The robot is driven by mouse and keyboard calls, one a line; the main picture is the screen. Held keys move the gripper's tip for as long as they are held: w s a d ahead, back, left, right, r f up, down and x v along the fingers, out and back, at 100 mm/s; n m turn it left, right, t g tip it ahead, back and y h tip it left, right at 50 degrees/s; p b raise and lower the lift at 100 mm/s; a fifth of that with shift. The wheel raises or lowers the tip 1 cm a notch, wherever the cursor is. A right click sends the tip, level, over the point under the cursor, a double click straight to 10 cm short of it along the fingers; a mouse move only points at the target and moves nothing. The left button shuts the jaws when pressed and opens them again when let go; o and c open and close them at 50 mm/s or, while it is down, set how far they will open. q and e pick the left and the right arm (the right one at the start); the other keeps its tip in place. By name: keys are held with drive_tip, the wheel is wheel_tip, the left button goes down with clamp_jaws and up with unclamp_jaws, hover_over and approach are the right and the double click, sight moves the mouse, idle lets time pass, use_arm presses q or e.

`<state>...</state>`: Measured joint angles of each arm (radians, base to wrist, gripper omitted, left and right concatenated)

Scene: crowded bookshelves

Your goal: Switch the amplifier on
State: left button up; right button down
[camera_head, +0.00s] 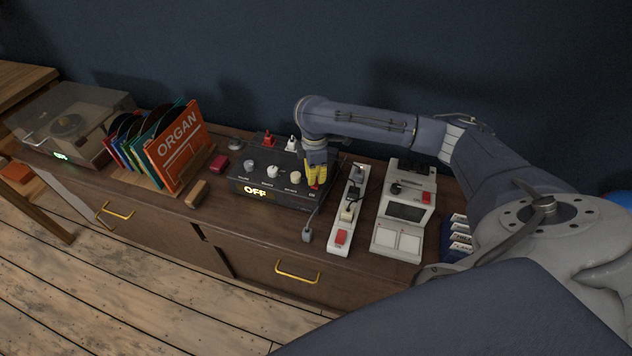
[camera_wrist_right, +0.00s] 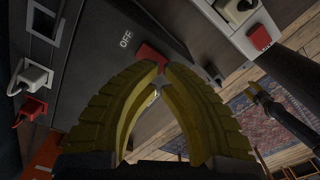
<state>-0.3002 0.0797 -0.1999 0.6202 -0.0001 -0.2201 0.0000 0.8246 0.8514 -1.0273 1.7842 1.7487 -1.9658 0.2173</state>
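The amplifier (camera_head: 262,186) is a dark box with several pale knobs on top, and its lit front display reads "OFF". In the right wrist view its dark panel (camera_wrist_right: 95,60) carries an "OFF" label beside a red rocker switch (camera_wrist_right: 149,54). My right gripper (camera_head: 316,182) is over the amplifier's right end, pointing down. Its yellow fingertips (camera_wrist_right: 162,67) are together with nothing seen between them, right at the red switch. I cannot tell whether they touch it. The fingers partly hide the switch.
A white power strip (camera_head: 341,235) with a red switch lies right of the amplifier, then a light grey device (camera_head: 403,215). Left stand a record rack (camera_head: 175,150) and a turntable (camera_head: 70,125). A small brown block (camera_head: 196,194) lies near the cabinet's front edge.

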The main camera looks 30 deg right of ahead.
sight(315, 185)
drive_tip(key=shift+f, duration=1.8)
idle(1.0)
drive_tip(key=shift+r, duration=3.55)
